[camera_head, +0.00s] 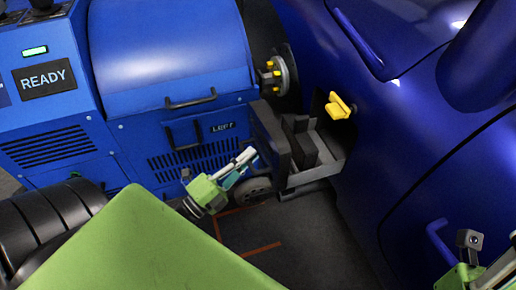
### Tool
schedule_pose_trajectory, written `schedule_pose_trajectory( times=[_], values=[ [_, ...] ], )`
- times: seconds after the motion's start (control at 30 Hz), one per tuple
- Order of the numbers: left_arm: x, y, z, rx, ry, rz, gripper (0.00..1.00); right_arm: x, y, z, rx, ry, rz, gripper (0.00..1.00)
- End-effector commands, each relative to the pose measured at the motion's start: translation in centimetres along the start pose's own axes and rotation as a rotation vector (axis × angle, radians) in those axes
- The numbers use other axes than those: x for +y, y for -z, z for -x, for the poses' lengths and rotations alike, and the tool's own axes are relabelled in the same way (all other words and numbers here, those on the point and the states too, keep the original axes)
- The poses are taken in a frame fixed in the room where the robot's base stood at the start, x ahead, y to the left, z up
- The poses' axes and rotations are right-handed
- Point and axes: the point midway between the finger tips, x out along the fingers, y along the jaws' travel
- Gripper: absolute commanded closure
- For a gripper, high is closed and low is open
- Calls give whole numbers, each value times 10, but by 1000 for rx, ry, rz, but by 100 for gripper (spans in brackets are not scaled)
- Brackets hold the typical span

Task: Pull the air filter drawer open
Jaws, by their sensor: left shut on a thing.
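The air filter drawer shows as a grey tray with a dark front panel (267,137), standing out of an opening in the dark blue car body. Dark upright parts sit inside the tray. My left gripper (247,155) reaches to the outer face of the front panel and is shut on the drawer's handle, which its fingers mostly hide. My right gripper (499,270) shows only in part at the bottom right corner, away from the drawer. Its fingertips cannot be made out.
A blue machine (170,50) with a READY screen (45,78) and dark handles stands at the left. A yellow knob (338,105) sits above the tray. The dark blue car body (420,140) fills the right. The dark floor (300,235) below the drawer is mostly clear.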

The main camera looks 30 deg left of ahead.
Motion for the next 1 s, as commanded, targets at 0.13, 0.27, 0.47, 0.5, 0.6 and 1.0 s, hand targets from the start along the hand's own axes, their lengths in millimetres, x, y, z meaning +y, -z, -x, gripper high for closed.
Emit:
schedule_pose_trajectory(
  times=[0.13,0.27,0.47,0.5,0.6,1.0],
  values=[
    [-1,-2,6,1,-2,1,100,0,0,-2,0,0,0,60],
    [-1,-2,7,1,-2,0,100,0,0,-2,0,0,0,60],
    [-1,-2,7,1,-2,0,100,0,0,-2,0,0,0,60],
    [-1,-2,7,1,-2,0,100,0,0,-2,0,0,0,60],
    [-1,-2,7,1,-2,0,79,0,0,-2,0,0,0,60],
    [-1,-3,9,0,-1,0,74,0,2,-3,7,0,2,60]
  ],
)
